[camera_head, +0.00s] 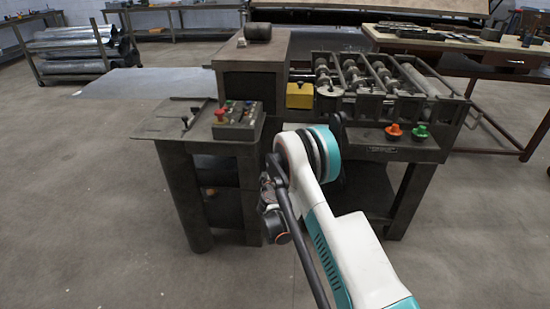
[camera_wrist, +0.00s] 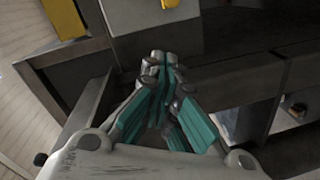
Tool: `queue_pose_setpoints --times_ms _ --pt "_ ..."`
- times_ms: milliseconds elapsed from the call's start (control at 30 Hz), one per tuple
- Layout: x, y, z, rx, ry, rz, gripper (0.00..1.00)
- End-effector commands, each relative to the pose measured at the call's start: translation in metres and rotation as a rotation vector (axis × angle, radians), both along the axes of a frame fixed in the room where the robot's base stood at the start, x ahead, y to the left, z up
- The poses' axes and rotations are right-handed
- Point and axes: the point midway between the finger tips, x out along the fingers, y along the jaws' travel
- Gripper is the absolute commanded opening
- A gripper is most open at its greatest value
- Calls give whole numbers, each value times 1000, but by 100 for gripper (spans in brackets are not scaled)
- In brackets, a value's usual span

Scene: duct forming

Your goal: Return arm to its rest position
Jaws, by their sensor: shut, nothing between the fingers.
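In the head view my white and teal arm reaches forward from the lower right to the front of the dark duct-forming machine (camera_head: 257,80). Its wrist end hangs in front of the gap between the machine's left cabinet and right roller section. My gripper (camera_wrist: 163,60) shows in the wrist view with its teal-padded fingers together at the tips and nothing between them. Dark metal machine frame fills the view behind the fingers. In the head view the fingers cannot be made out.
A control box (camera_head: 238,120) with coloured buttons sits on the left cabinet. An orange knob (camera_head: 394,131) and a green knob (camera_head: 420,131) are on the right section's front. A yellow box (camera_head: 300,95) is between the sections. The floor (camera_head: 90,215) at left is clear.

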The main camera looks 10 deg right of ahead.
Motion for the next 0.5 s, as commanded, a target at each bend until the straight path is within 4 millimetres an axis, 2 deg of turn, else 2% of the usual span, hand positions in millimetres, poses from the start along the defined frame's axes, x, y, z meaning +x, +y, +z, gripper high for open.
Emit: queue_pose_setpoints --times_ms 200,500 --pt "-14 4 2 -1 0 0 0" --pt "-15 5 1 -1 0 0 0"
